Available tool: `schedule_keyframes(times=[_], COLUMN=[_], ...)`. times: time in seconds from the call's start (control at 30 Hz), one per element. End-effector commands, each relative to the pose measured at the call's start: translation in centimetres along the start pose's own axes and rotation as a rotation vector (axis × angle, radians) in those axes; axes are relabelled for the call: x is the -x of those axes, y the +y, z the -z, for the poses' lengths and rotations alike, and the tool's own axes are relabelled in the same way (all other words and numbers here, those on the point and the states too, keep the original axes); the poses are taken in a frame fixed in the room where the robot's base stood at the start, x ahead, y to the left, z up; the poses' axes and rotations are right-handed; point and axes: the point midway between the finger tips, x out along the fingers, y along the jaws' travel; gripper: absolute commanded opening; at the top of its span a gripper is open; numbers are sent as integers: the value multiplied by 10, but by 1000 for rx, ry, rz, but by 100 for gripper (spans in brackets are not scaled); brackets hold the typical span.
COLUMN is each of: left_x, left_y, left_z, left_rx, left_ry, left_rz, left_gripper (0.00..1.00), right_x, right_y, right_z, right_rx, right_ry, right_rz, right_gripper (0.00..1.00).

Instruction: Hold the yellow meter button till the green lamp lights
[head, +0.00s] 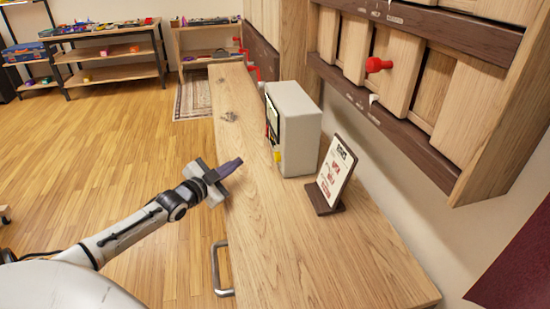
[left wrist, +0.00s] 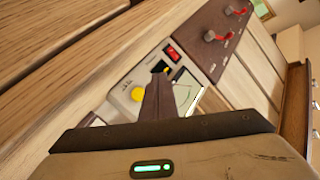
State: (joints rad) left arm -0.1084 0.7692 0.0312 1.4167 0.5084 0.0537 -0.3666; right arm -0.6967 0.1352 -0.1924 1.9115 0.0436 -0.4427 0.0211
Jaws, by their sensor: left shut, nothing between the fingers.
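The meter is a pale grey box (head: 298,128) standing on the wooden counter. Its yellow button (head: 277,157) sticks out low on its left-facing front; it also shows in the left wrist view (left wrist: 138,94). My left gripper (head: 238,162) is shut and empty, left of the button and apart from it. In the left wrist view its dark fingers (left wrist: 159,92) appear just right of the button and partly cover the meter face. A pale dial (left wrist: 187,92) and a red part (left wrist: 173,53) show there. I cannot make out a lit green lamp on the meter. My right gripper is out of view.
A sign on a stand (head: 335,177) stands right of the meter on the counter (head: 300,255). Red levers (head: 253,73) are beyond it. A wall cabinet with a red knob (head: 378,65) hangs at right. A metal handle (head: 221,270) sticks out from the counter's side.

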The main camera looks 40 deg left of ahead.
Motion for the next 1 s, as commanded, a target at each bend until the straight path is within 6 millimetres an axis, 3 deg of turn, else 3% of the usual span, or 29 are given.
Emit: schedule_keyframes(times=[0.5,1.0], left_x=[-47,-55], left_y=[34,41], left_z=[35,40], left_rx=[2,-1], left_ry=[3,1], left_rz=[1,-2], left_gripper=[0,0], right_x=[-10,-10], right_y=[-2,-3], right_z=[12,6], right_rx=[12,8], right_ry=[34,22], right_rz=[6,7], right_gripper=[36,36])
